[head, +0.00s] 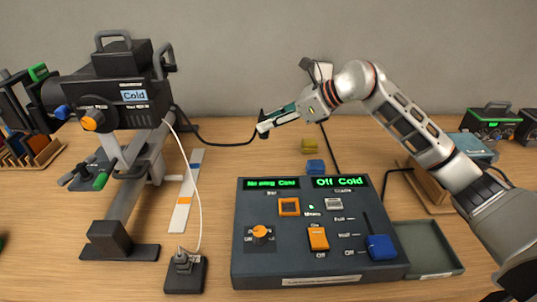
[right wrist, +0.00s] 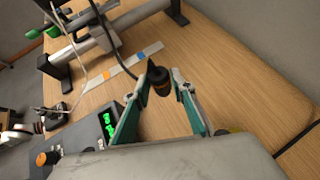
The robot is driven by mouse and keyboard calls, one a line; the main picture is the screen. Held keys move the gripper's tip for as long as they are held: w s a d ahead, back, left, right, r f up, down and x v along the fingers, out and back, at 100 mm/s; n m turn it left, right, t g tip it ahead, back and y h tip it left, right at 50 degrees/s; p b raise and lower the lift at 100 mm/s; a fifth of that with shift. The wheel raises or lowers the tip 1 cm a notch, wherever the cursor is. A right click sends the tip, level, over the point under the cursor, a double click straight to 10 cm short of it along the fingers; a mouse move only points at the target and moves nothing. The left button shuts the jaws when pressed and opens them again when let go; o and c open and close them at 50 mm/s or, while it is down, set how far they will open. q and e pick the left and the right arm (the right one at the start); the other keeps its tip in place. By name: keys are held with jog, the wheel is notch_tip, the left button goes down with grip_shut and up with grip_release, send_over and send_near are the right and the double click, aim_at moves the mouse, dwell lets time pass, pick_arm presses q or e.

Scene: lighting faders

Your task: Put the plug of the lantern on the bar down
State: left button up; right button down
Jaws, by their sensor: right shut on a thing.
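The black lantern (head: 115,90), with a "Cold" label, hangs on a stand with a bar at the left. A black cable (head: 220,143) runs from it to my right gripper (head: 264,122), which is raised above the table behind the console. In the right wrist view, my right gripper (right wrist: 165,85) is shut on the dark round plug (right wrist: 159,86) between its fingertips; the cable (right wrist: 122,55) leads away from it. My left gripper is not in view.
The console (head: 285,268) has green displays, an orange knob (head: 260,232), an orange switch (head: 318,238) and a blue fader (head: 381,247) near "Off". A black socket box (head: 185,277) has a white cord (head: 199,200).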

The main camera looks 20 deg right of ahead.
notch_tip(320, 180, down, 10)
jog(key=shift+f, duration=0.25)
dwell(0.3)
jog(key=shift+f+b, duration=0.35)
jog(key=c, duration=2)
grip_release()
jog(key=o, duration=0.3)
jog(key=shift+r, duration=0.1)
